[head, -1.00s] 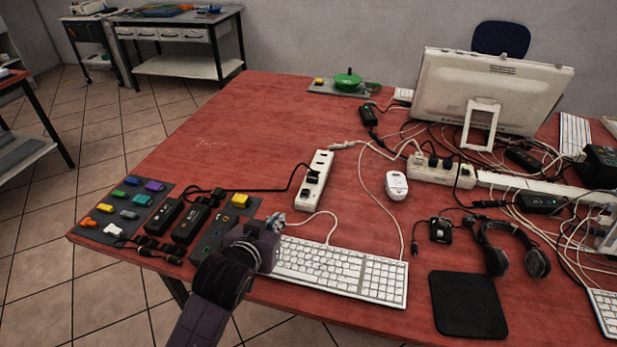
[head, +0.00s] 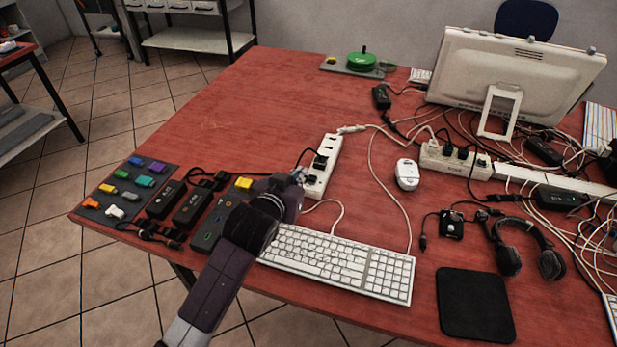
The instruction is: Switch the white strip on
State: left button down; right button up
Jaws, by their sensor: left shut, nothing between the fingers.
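A white power strip (head: 332,148) lies on the red table, left of the mouse, with a black plug in one socket. My left gripper (head: 299,176) is shut and empty. It is at the left side of the strip's near end, and I cannot tell whether it touches. The strip's switch is too small to make out. My right gripper is not in view.
A white keyboard (head: 340,263) lies just in front of the strip. A white mouse (head: 407,174) is to its right. Another light strip (head: 455,163) with plugs sits among tangled cables by the monitor (head: 515,80). Black adapters (head: 192,207) lie left. The table's back left is clear.

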pick_arm(q)
send_over(308, 188)
jog(key=f, duration=0.3)
jog(key=shift+w+d, duration=0.2)
jog(key=shift+w, duration=0.2)
jog(key=shift+s+a+f, duration=0.1)
jog(key=shift+s+f, duration=0.1)
jog(key=shift+f, duration=1.05)
jog(key=shift+s+f, duration=0.15)
jog(key=shift+f, duration=0.55)
